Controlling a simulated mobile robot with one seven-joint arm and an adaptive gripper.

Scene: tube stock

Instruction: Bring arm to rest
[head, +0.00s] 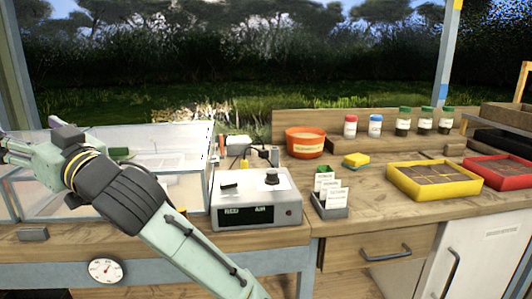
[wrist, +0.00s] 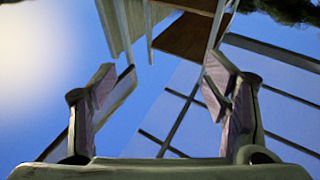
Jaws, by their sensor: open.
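My arm (head: 190,245) rises from the bottom of the head view and bends toward the left edge. My gripper is at the far left of that view, partly cut off by the frame edge, in front of a clear glass-sided case. In the wrist view my gripper (wrist: 168,88) shows its two fingers wide apart with nothing between them. Beyond the fingers are blue sky, window bars (wrist: 185,110) and a roof or frame edge. The gripper is open and empty.
The clear case (head: 175,145) stands on the wooden bench behind my arm. Right of it are a grey control box (head: 258,211), an orange bowl (head: 305,142), a card holder (head: 329,203), several lidded jars, a yellow tray (head: 453,191) and a red tray (head: 515,182). Bare bench lies around (head: 385,212).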

